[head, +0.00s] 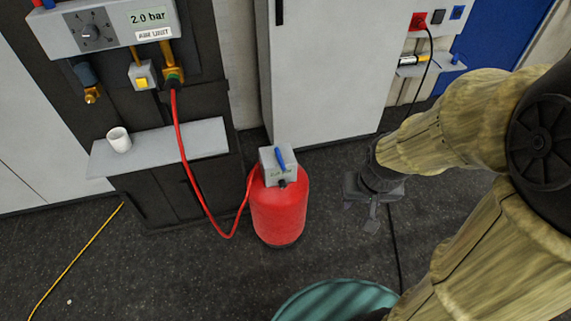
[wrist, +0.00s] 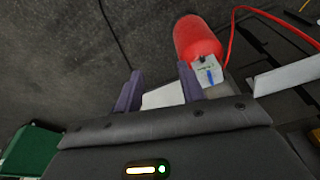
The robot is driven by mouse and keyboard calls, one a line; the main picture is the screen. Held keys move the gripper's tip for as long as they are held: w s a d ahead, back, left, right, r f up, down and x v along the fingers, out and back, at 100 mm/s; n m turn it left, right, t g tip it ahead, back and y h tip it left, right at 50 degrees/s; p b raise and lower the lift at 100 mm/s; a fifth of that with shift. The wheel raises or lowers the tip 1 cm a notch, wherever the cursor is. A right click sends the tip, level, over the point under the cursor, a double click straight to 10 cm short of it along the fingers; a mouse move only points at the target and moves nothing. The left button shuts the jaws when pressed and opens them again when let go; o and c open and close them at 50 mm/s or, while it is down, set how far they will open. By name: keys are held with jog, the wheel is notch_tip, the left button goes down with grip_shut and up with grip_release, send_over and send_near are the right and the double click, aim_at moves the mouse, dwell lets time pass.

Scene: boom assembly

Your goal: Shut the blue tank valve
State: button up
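The red tank (head: 278,212) stands upright on the dark floor. A grey valve box (head: 270,165) with a small label sits on its top. The blue valve lever (head: 281,159) lies across the box, pointing roughly from back to front. My gripper (head: 371,213) is in the air to the right of the tank, apart from it. In the wrist view my gripper (wrist: 158,88) has its two fingers spread with nothing held between them. The tank (wrist: 197,40) and the blue lever (wrist: 209,76) show beyond the right finger.
A red hose (head: 189,180) runs from the tank to the wall unit (head: 105,25), which reads 2.0 bar. A white cup (head: 119,139) stands on the grey shelf (head: 180,143). A light cabinet (head: 325,70) is behind the tank. A teal round object (head: 335,300) is in front.

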jog(key=w+a+f+n+t+y+b, duration=0.2)
jog(key=w+a+f+t+b, duration=0.2)
jog(key=f+b, duration=0.7)
jog(key=w+a+f+n+t+y+b, duration=0.1)
jog(key=w+a+f+n+t+b, duration=0.1)
jog(key=w+a+f+t+b, duration=0.3)
jog(key=w+a+f+n+t+y+b, duration=0.1)
jog(key=w+a+f+t+b, duration=0.3)
jog(key=w+f+b, duration=0.7)
notch_tip(320, 180, down, 6)
jog(key=t+y+b, duration=0.1)
jog(key=b, duration=0.8)
jog(key=shift+w+a+n+t+y, duration=0.25)
jog(key=shift+a+n+t+y, duration=0.05)
jog(key=shift+n, duration=0.1)
jog(key=shift+r, duration=0.15)
jog(key=shift+w, duration=0.1)
